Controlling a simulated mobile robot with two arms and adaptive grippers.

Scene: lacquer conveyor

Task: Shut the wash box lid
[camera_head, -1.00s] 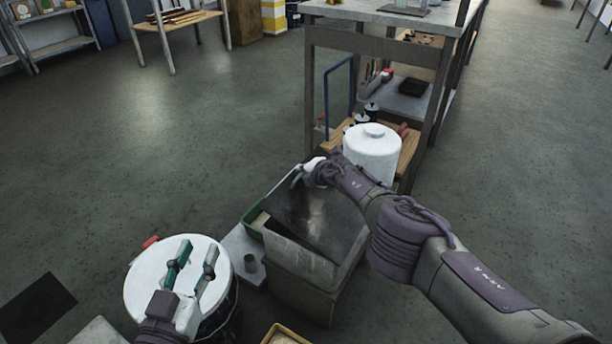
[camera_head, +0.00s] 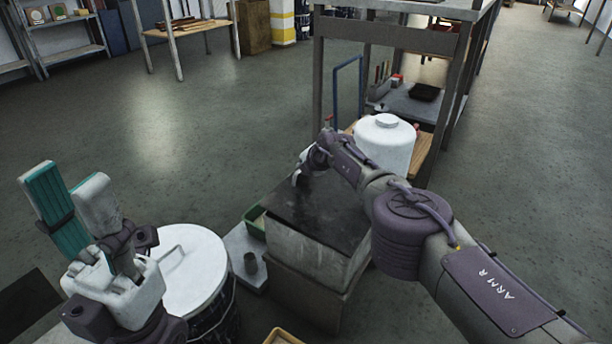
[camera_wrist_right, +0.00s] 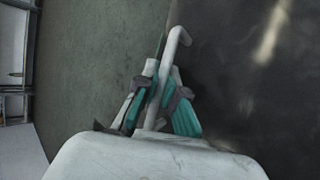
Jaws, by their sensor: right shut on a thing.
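The wash box (camera_head: 310,255) is a grey box on a darker block, low in the middle of the head view. Its dark lid (camera_head: 315,215) lies over the top and looks level with the rim. My right gripper (camera_head: 300,178) is at the lid's far left edge, partly hidden by its own wrist. In the right wrist view its teal-padded fingers (camera_wrist_right: 160,108) are shut on a pale bent handle (camera_wrist_right: 176,48) beside the dark lid surface (camera_wrist_right: 245,80). My left gripper (camera_head: 75,205) is raised at the left, fingers apart and empty.
A white-lidded drum (camera_head: 190,270) stands left of the box. A green tray (camera_head: 254,222) is beside the box's left side. A white canister (camera_head: 385,145) stands behind, by a metal table (camera_head: 400,30). Open floor (camera_head: 190,120) lies beyond.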

